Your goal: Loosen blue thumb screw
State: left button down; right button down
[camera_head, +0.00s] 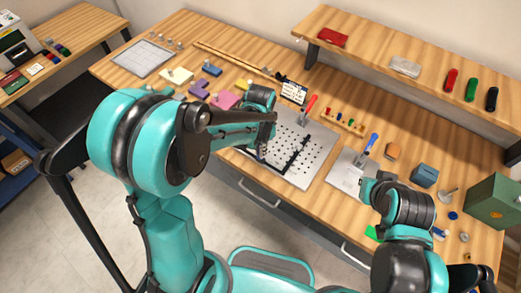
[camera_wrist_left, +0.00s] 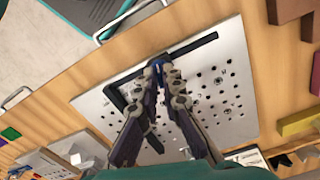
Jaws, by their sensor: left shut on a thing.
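The blue thumb screw (camera_wrist_left: 157,62) shows only as a small blue patch between my left fingertips in the left wrist view. My left gripper (camera_wrist_left: 158,66) is shut on it, at the corner of black bars (camera_wrist_left: 196,46) that lie on a perforated grey plate (camera_wrist_left: 230,60). In the head view, my left gripper (camera_head: 264,150) is over the left part of this plate (camera_head: 318,142), and the screw is hidden there. My right arm comes in at the lower right; its fingers are not clear enough to judge.
A red-handled tool (camera_head: 309,106) stands by the plate's back edge. A blue-handled tool (camera_head: 371,142) stands on a second, smaller plate (camera_head: 343,172). Colored blocks (camera_head: 224,99) lie left of the perforated plate. A green box (camera_head: 492,200) is at the right. A shelf (camera_head: 420,85) runs behind.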

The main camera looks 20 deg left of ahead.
pick_arm(q)
jog(key=n, duration=0.5)
jog(key=shift+n+b, duration=0.3)
jog(key=n, duration=1)
jog(key=shift+n+b, duration=0.4)
jog(key=shift+n, duration=2.2)
jog(key=c, duration=1.7)
grip_release()
jog(key=shift+r, duration=0.1)
notch_tip(320, 180, up, 12)
jog(key=shift+f, duration=0.1)
